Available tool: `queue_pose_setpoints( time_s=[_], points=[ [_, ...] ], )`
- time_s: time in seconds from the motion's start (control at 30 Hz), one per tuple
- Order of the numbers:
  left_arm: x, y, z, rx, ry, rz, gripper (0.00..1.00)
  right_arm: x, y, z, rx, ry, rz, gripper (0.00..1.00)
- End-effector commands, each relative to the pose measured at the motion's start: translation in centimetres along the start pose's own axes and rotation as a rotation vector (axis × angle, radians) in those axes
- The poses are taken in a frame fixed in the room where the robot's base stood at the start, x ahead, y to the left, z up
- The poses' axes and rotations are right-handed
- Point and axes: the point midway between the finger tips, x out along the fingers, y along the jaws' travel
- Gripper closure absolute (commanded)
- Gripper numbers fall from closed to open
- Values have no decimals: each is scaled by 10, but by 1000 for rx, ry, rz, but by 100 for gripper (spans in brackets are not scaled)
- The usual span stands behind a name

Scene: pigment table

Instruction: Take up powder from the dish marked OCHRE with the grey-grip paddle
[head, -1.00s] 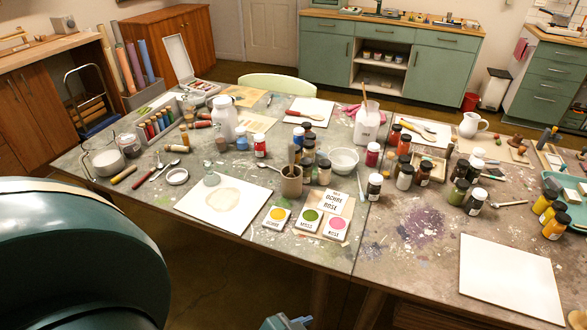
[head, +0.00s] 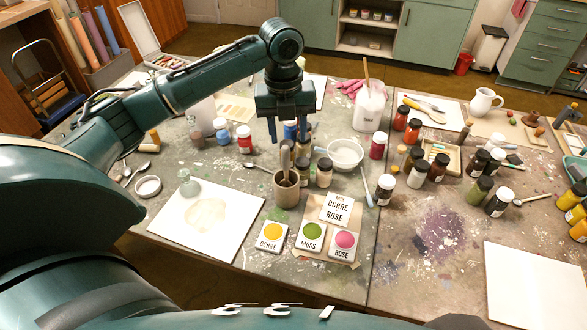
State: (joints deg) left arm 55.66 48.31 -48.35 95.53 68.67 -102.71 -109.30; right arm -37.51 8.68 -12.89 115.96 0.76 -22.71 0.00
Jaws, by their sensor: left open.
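The dish marked OCHRE (head: 270,234) is a small white square with yellow powder. It lies at the left of the row, beside the green MOSS dish (head: 312,233) and the pink ROSE dish (head: 343,242). A brown pot (head: 286,192) stands behind the dishes with a greyish upright handle (head: 285,160) in it. This may be the grey-grip paddle; its lower end is hidden in the pot. My left gripper (head: 288,132) points down, open and empty, apparently above and behind the pot. My right gripper is not in view.
A stained white sheet (head: 205,220) lies left; another white sheet (head: 525,285) lies at the right front.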

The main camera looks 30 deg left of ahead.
Motion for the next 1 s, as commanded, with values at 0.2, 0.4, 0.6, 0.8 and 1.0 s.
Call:
queue_pose_setpoints(
  time_s=[0.2,0.4,0.6,0.8,1.0],
  points=[
    [-20,18,7,87,21,52,56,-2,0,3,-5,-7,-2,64],
    [17,20,6,88,24,52,56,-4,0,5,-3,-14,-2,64],
    [46,20,6,88,21,50,56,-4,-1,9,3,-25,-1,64],
    [59,18,8,89,21,49,56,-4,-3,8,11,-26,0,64],
    [89,14,13,88,21,50,56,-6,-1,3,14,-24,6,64]
  ],
)
